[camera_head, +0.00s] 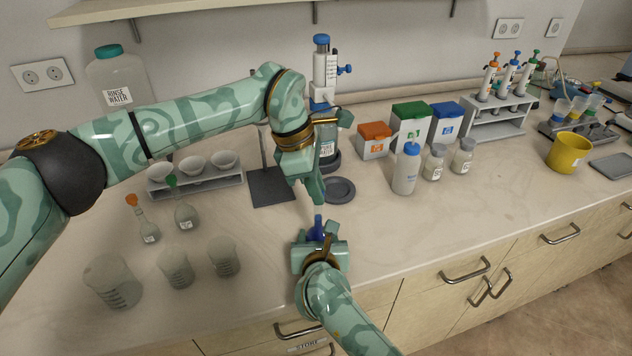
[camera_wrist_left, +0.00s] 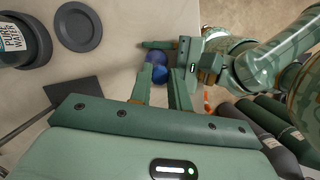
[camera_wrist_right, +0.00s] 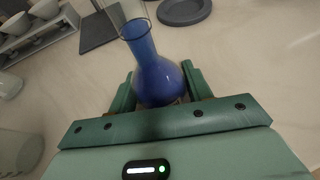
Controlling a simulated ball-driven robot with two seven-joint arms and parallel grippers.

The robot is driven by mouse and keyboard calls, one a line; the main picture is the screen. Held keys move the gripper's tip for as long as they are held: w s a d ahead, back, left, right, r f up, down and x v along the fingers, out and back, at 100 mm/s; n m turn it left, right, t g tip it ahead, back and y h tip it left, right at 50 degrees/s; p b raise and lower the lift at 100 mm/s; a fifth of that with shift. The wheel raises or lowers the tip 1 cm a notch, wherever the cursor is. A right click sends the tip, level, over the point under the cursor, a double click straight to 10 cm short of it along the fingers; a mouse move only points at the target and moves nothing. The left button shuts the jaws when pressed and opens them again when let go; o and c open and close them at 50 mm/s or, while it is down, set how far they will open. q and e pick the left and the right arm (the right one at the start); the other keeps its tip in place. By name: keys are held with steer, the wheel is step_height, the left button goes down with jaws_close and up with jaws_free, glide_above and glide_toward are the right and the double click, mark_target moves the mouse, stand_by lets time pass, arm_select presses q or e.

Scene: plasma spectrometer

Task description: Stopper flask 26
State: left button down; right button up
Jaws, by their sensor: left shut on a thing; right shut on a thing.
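A flask with deep blue liquid (camera_wrist_right: 158,75) and a clear neck is in my right gripper (camera_wrist_right: 160,88). The right gripper is shut around its round body, over the front of the counter. The flask also shows in the head view (camera_head: 318,229), partly hidden by the right fingers; its label cannot be read. My left gripper (camera_head: 317,200) points down just above the flask's neck. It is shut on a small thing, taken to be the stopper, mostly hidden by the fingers. In the left wrist view, blue shows just beyond the left fingertips (camera_wrist_left: 164,72).
Two stoppered flasks, orange (camera_head: 149,228) and green (camera_head: 186,214), and several beakers (camera_head: 176,268) stand at left. A pure water bottle (camera_head: 326,148) and a dark round dish (camera_head: 341,190) are behind the grippers. Bottles (camera_head: 405,170) stand right. The counter's right front is clear.

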arm_select(q)
steer(key=shift+s+a+f, duration=0.1)
steer(key=shift+f, duration=0.85)
stand_by(0.8)
steer(key=shift+r, duration=0.45)
steer(key=shift+f, duration=0.55)
stand_by(2.0)
steer(key=shift+r, duration=0.4)
